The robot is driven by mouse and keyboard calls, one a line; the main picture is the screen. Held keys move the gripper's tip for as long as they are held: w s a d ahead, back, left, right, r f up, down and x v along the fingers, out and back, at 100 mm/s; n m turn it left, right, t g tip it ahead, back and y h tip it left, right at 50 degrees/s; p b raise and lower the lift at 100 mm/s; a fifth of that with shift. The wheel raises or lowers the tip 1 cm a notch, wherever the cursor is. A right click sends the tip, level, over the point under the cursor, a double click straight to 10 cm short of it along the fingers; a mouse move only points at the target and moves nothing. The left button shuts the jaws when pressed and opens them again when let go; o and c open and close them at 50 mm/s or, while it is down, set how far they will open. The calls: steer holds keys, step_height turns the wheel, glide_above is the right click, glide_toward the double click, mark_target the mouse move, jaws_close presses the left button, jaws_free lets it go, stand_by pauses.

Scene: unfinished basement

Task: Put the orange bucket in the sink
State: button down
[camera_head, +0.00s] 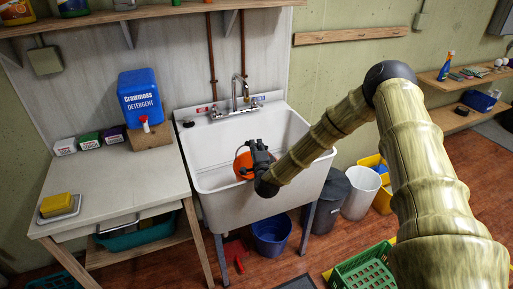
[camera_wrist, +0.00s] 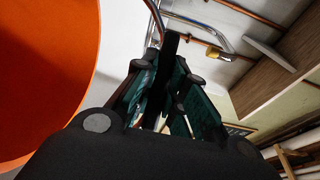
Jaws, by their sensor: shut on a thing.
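In the wrist view, the bucket's orange wall (camera_wrist: 45,70) fills the left side. I cannot tell whether the bucket touches the basin floor. The faucet (camera_head: 238,95) stands at the back of the sink.
A worktable (camera_head: 110,180) with a blue detergent jug (camera_head: 140,98) adjoins the sink on the left. A blue bucket (camera_head: 271,235) stands under the sink. A dark bin (camera_head: 330,200), a white bin (camera_head: 360,192) and a green crate (camera_head: 362,272) stand to the right.

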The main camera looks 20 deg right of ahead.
steer(key=c, duration=1.5)
jaws_free()
steer(key=shift+o, duration=0.2)
steer(key=shift+r, duration=0.15)
